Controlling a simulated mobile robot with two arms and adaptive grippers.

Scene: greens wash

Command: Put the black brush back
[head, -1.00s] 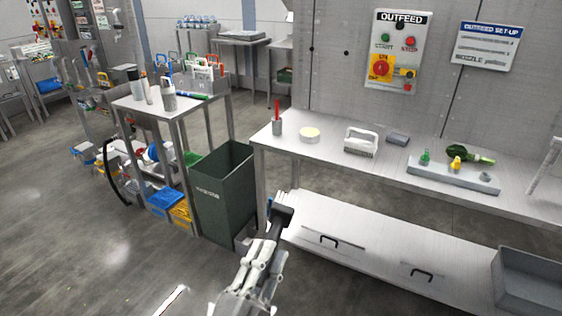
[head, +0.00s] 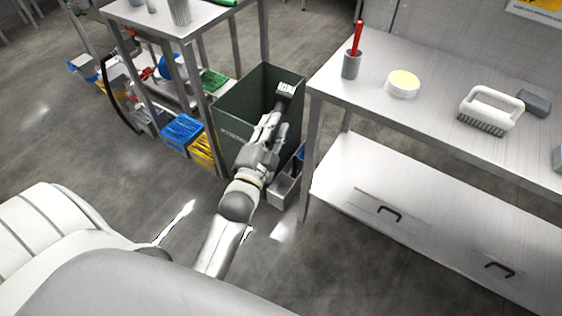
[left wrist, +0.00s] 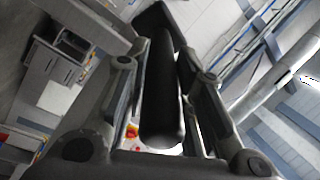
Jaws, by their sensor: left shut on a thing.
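My left gripper (head: 272,122) is shut on the black brush, seen across the green bin in the head view. The brush's black handle (left wrist: 160,90) lies lengthwise between the two fingers in the left wrist view. Its wider dark end (left wrist: 156,18) points away from the wrist. In the head view the brush is small and mostly hidden by the gripper; a pale, bristle-like patch (head: 286,89) shows at the tip. My right gripper is not in view.
The open green bin (head: 231,125) stands between a tool cart (head: 205,15) and the steel bench (head: 430,112). A small metal box (head: 284,193) is beside the bin.

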